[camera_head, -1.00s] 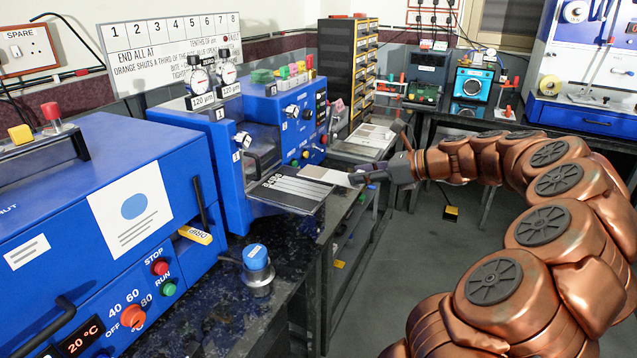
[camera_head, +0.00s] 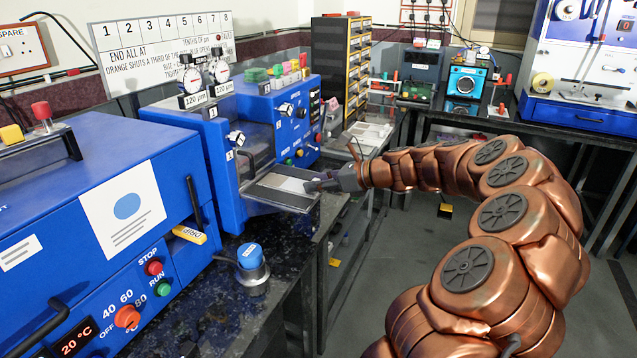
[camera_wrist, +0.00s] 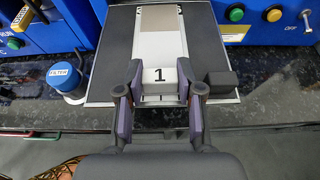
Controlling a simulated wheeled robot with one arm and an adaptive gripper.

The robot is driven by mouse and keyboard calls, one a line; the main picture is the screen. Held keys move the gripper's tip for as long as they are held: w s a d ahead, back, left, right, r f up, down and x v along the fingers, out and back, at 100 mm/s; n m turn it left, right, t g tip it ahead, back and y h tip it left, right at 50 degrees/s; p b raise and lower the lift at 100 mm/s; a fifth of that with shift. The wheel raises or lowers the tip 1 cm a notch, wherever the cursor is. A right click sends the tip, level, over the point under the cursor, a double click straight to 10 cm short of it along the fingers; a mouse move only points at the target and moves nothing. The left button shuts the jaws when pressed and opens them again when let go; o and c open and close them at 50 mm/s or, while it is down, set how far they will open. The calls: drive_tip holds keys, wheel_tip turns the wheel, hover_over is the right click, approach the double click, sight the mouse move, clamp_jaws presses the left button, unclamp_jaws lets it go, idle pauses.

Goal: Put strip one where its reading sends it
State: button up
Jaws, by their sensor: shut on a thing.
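In the wrist view my gripper (camera_wrist: 160,92) is shut on the near end of strip one (camera_wrist: 161,55), at a white block marked 1 (camera_wrist: 159,75). In the head view my gripper (camera_head: 322,184) is at the table's right edge, and the pale strip (camera_head: 293,184) shows over the table. Two dials above the machine have labels reading 120 µm (camera_head: 192,100).
A blue oven (camera_head: 90,210) showing 20 °C stands at the left. A blue-topped filter pot (camera_head: 250,258) stands on the dark bench beside the feed table. A board with written rules (camera_head: 165,50) hangs behind. A drawer rack (camera_head: 345,65) stands further back.

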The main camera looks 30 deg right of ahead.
drive_tip(key=o, duration=1)
